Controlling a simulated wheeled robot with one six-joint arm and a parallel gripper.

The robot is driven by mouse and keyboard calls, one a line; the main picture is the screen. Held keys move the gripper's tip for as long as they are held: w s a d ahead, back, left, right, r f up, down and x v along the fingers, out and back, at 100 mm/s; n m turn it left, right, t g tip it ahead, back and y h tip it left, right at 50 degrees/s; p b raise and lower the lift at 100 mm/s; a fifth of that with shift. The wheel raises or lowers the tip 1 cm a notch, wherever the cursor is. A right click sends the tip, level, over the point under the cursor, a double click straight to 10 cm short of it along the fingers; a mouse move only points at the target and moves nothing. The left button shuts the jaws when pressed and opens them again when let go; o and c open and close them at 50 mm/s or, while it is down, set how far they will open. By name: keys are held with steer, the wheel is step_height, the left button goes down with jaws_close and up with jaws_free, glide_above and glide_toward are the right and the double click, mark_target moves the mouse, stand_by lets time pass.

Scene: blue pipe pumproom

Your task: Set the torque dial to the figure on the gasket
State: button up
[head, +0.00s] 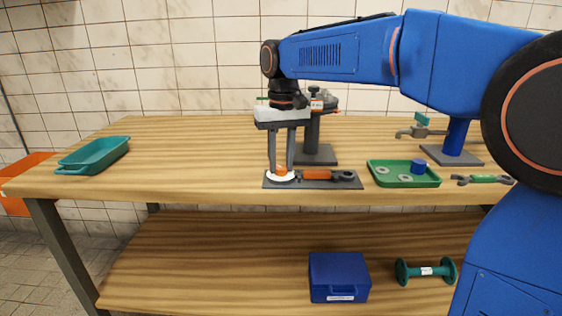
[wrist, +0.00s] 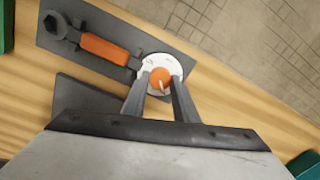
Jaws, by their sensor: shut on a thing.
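The torque dial is an orange knob (wrist: 160,79) with a pale pointer mark on a white round face (wrist: 149,64). In the head view the knob (head: 281,170) and white face (head: 281,178) sit at the left end of a dark grey plate (head: 268,184). My gripper (head: 281,168) points down over the dial, its two fingers shut on the knob from either side. The fingers also show in the wrist view (wrist: 161,84). The figures on the face are too small to read. I cannot make out a figure on any gasket.
An orange-handled wrench (wrist: 104,48) lies on the plate. A dark stand (head: 312,150) rises right behind my gripper. A green tray (head: 405,182) with grey rings and a blue part is at right. A teal bin (head: 95,157) stands far left; the table between is clear.

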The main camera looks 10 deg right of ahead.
mark_target(282, 167)
stand_by(0.3)
steer(key=o, duration=1.1)
steer(key=r, duration=1.7)
steer(key=shift+d+r, duration=0.2)
